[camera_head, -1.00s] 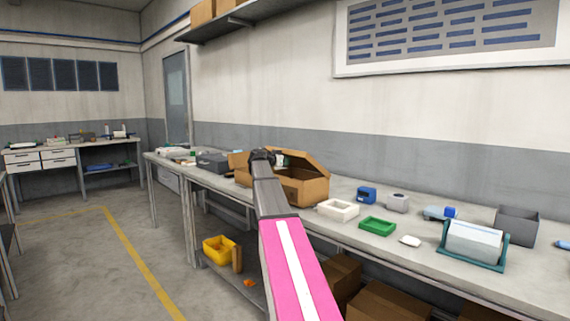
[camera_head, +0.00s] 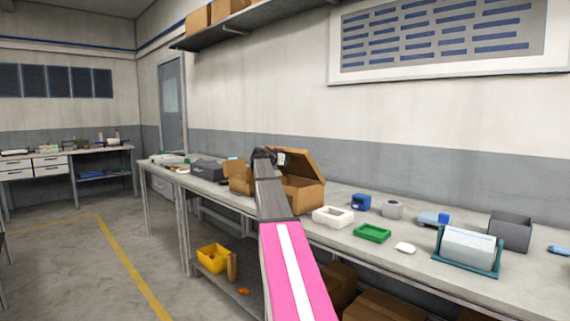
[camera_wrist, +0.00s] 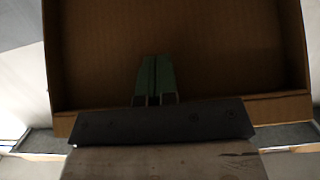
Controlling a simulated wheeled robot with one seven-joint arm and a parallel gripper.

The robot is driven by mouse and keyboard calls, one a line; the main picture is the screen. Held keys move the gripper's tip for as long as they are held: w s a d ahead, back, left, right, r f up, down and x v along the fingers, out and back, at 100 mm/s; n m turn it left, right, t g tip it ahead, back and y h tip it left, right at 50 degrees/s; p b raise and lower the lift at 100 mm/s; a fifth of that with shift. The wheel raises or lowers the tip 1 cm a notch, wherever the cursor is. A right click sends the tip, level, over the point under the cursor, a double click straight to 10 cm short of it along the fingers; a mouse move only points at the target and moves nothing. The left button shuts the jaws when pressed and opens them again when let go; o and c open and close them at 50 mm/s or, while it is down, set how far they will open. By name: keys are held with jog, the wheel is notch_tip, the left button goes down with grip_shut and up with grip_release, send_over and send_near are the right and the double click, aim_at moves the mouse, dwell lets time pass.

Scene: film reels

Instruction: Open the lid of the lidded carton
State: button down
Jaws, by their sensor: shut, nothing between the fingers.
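The lidded carton (camera_head: 304,195) is a brown cardboard box standing on the long workbench, partly hidden behind my arm. My gripper (camera_head: 264,156) is at the carton's left, at about the height of the raised lid. In the wrist view, my gripper's green fingers (camera_wrist: 155,75) are together with nothing between them. Behind them a brown cardboard panel with raised edges (camera_wrist: 210,50) fills most of that view; it looks like the lid's inside. I cannot tell whether the fingers touch it.
On the workbench (camera_head: 345,236), a white tray (camera_head: 333,217), a green tray (camera_head: 373,233) and a blue block (camera_head: 360,202) lie right of the carton. Another brown box (camera_head: 240,178) is just left of my arm. A shelf (camera_head: 225,25) hangs above on the wall.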

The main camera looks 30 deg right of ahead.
aim_at(294, 159)
jog(key=shift+w+d+r, duration=0.3)
jog(key=shift+d+r, duration=0.05)
jog(key=shift+d, duration=0.4)
jog(key=shift+w+d+r, duration=0.25)
jog(key=shift+d+r, duration=0.05)
jog(key=shift+d, duration=0.45)
jog(key=shift+w+d+r, duration=0.3)
jog(key=shift+d+r, duration=0.05)
jog(key=shift+d, duration=0.55)
jog(key=shift+w+d+r, duration=0.1)
jog(key=shift+w+d, duration=0.2)
jog(key=shift+d, duration=0.45)
jog(key=shift+w+d+r, duration=0.1)
jog(key=shift+w+d, duration=0.15)
jog(key=shift+d, duration=0.45)
jog(key=shift+w+d, duration=0.3)
jog(key=shift+d, duration=0.55)
jog(key=shift+r+x, duration=0.4)
jog(key=shift+x, duration=1.65)
jog(key=f+v, duration=0.2)
jog(key=v, duration=1)
jog(key=shift+s+a+f, duration=0.15)
jog(key=shift+a+f, duration=0.4)
jog(key=shift+a, duration=0.05)
